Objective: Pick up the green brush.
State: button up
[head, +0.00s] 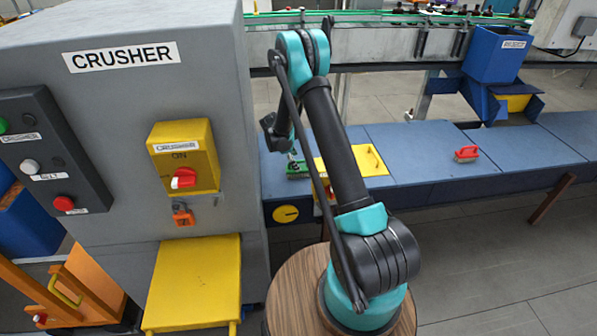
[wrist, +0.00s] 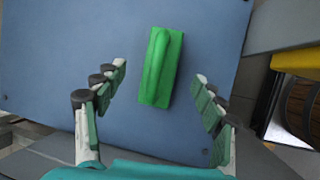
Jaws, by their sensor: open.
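The green brush (wrist: 160,68) lies on the blue bench top (wrist: 60,60) in the wrist view, with its long handle upward and slightly tilted in the picture. My gripper (wrist: 163,80) is open, with one finger on each side of the brush and none seen touching it. In the head view only a little of the green brush (head: 298,167) shows at the left end of the blue bench, behind my arm. My gripper is mostly hidden there by the arm links.
A red brush-like object (head: 466,153) sits further right. The grey crusher cabinet (head: 210,90) stands close on the left. A blue hopper (head: 492,55) stands behind.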

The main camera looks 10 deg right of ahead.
jog(key=x, duration=0.6)
jog(key=shift+s+d+f, duration=0.15)
jog(key=shift+d+f, duration=0.1)
jog(key=shift+f, duration=0.15)
jog(key=c, duration=1.5)
notch_tip(320, 180, up, 20)
jog(key=shift+r, duration=0.1)
